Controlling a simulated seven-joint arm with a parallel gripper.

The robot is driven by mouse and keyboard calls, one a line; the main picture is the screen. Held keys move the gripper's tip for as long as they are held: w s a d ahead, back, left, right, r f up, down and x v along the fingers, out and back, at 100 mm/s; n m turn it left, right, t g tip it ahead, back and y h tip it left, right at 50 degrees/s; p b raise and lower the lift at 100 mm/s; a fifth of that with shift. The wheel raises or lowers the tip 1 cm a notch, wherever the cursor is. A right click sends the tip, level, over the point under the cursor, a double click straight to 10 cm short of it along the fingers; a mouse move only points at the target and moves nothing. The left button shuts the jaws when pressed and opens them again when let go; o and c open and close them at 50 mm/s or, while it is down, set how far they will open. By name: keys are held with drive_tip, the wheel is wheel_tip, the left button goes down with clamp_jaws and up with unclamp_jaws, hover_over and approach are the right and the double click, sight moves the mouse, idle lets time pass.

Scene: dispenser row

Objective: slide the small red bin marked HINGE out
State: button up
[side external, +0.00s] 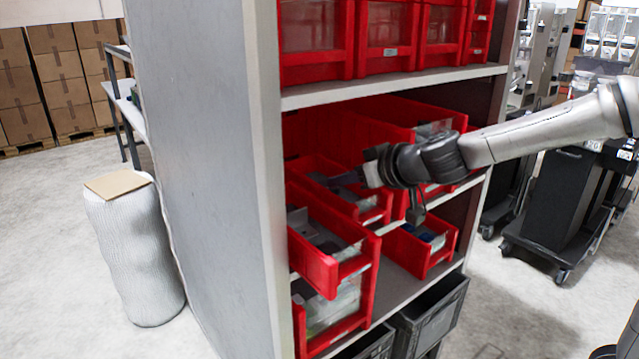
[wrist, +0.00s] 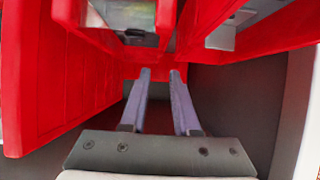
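Several red bins sit on the shelves, and I cannot read HINGE on any of them. In the side view my gripper (side external: 345,179) reaches into the middle compartment, over a small red bin (side external: 376,211) with grey parts inside. In the wrist view my two fingers (wrist: 160,73) are apart, with no object seen between them. Their tips point at a red surface beneath a small bin (wrist: 166,20). A tall red bin wall (wrist: 60,85) stands to their left. Whether the tips touch anything is unclear.
Another red bin (side external: 322,262) sticks out at front left, with a lower one (side external: 345,325) beneath. A red bin (side external: 428,249) lies at right. The grey shelf side panel (side external: 215,150) closes the left. Dark crates (side external: 430,312) stand at the bottom.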

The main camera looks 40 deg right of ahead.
sight(315, 184)
drive_tip(key=x, duration=1.1)
clamp_jaws()
idle(1.3)
